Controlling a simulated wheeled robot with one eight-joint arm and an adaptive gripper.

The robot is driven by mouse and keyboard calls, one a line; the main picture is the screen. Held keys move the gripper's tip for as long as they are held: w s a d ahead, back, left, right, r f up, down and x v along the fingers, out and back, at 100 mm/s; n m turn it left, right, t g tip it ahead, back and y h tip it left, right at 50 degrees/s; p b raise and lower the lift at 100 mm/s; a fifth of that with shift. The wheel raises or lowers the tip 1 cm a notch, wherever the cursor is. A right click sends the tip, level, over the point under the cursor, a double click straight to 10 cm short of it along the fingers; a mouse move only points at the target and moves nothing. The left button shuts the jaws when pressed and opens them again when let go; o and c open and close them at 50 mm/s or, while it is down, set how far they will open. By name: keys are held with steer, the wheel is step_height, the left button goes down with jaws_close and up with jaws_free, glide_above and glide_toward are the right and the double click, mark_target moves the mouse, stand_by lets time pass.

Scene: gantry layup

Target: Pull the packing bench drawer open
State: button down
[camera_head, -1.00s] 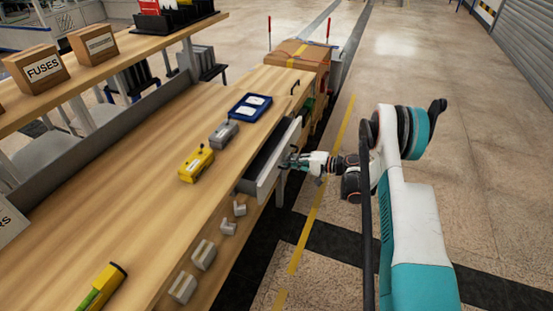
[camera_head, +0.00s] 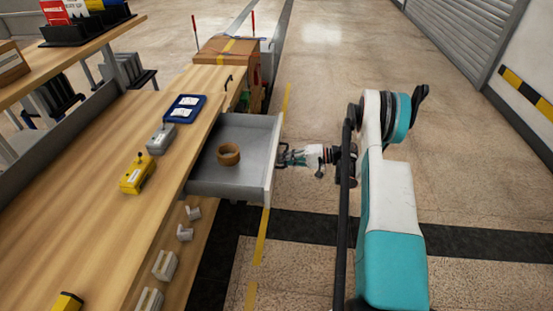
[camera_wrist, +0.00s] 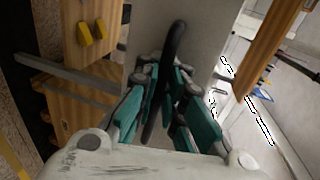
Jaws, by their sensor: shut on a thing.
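The packing bench drawer (camera_head: 240,185) is pulled well out from the bench (camera_head: 95,215). It is a grey tray, and a brown roll of tape (camera_head: 229,154) lies inside it. My gripper (camera_head: 285,156) is at the outer face of the drawer front. In the wrist view my gripper (camera_wrist: 168,105) has its teal fingers around the dark curved drawer handle (camera_wrist: 176,45), shut on it. The pale drawer front (camera_wrist: 205,50) stands just beyond the fingers.
A yellow device (camera_head: 137,174), a grey device (camera_head: 160,138) and a blue tray (camera_head: 185,108) stand on the bench top. A cardboard box (camera_head: 228,49) stands past the bench's far end. The floor right of the drawer is clear.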

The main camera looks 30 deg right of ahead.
steer(key=shift+s+d, duration=0.1)
steer(key=shift+d, duration=0.05)
steer(key=c, duration=2)
jaws_free()
steer(key=v, duration=1.2)
